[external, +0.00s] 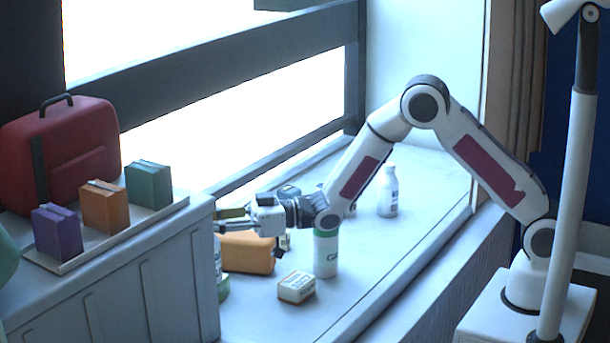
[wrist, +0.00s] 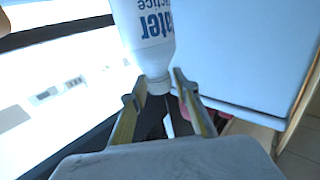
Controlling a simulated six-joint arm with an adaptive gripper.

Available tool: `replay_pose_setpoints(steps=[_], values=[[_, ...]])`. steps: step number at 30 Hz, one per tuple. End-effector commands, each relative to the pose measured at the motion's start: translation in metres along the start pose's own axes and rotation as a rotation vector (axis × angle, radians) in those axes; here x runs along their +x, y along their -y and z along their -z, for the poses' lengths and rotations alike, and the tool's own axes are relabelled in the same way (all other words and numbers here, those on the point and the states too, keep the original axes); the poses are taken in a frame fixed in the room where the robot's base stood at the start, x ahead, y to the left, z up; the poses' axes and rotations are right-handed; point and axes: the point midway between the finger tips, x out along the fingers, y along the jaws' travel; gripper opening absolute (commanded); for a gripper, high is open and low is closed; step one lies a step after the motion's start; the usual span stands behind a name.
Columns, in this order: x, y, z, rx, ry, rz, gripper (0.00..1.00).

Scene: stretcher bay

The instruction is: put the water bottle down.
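The white water bottle (wrist: 150,28) with blue lettering shows upside down in the wrist view, its cap end towards me. Its neck and cap are between the two fingertips of my gripper (wrist: 160,82), which looks closed on it. In the external view my gripper (external: 219,220) points left, level, above the left end of the window ledge (external: 345,275). A pale shape below the fingertips there is partly hidden by the cabinet; I cannot tell whether the bottle touches the ledge.
An orange pouch (external: 248,254), a small labelled box (external: 296,287), a white-green canister (external: 326,255) and another white bottle (external: 388,193) are on the ledge. A cabinet (external: 150,275) at left bears a red case (external: 70,150) and a tray (external: 165,212) of coloured boxes. The ledge's right front is clear.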

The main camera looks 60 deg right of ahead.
Motion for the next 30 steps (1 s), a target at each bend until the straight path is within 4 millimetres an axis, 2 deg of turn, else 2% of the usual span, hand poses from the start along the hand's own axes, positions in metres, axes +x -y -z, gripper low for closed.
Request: replay_pose_setpoints(steps=[17, 23, 30], values=[[-0.002, 0.0, 0.003, 0.0, 0.001, -0.001, 0.38], [-0.016, -0.001, 0.003, 0.0, 0.001, -0.002, 0.38], [-0.043, -0.001, 0.003, 0.0, 0.001, -0.002, 0.38]])
